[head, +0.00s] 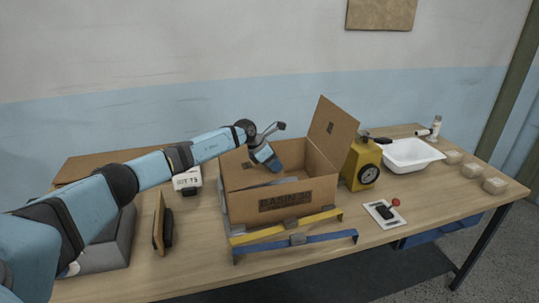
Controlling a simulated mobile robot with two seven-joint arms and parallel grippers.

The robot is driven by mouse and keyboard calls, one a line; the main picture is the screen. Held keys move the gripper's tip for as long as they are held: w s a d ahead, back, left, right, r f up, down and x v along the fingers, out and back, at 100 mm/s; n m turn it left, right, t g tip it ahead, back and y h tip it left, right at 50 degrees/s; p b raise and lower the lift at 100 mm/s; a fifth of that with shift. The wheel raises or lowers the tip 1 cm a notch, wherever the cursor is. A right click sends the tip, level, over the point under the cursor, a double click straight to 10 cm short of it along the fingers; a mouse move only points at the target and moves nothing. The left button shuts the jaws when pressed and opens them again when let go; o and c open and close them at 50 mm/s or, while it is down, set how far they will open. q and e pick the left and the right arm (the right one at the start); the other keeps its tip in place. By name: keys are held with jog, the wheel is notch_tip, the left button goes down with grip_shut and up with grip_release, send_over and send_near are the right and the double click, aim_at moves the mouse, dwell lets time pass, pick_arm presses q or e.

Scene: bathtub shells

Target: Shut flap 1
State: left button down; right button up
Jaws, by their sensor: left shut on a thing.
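An open cardboard box (285,207) marked BASIN 36 stands mid-table. One tall flap (333,130) stands up at its right side, leaning outward. I cannot read which flap is number 1. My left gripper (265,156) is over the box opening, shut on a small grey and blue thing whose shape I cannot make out. The box's inside is partly hidden by it. A grey strip (264,186) shows along the box's front left edge. My right gripper is not in view.
Yellow (285,226) and blue (300,244) rails lie before the box. A yellow scale (363,165) stands close at its right, beside a white basin (410,154). A brown board (158,222) stands at left.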

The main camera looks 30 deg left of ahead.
pick_arm(q)
jog(key=shift+w+d+f+g+y, duration=0.2)
jog(key=shift+f+g+y, duration=0.05)
jog(key=shift+f, duration=0.15)
jog(key=shift+w+d+f+g+y, duration=0.15)
jog(key=shift+f+g+y, duration=0.1)
jog(key=shift+f, duration=0.15)
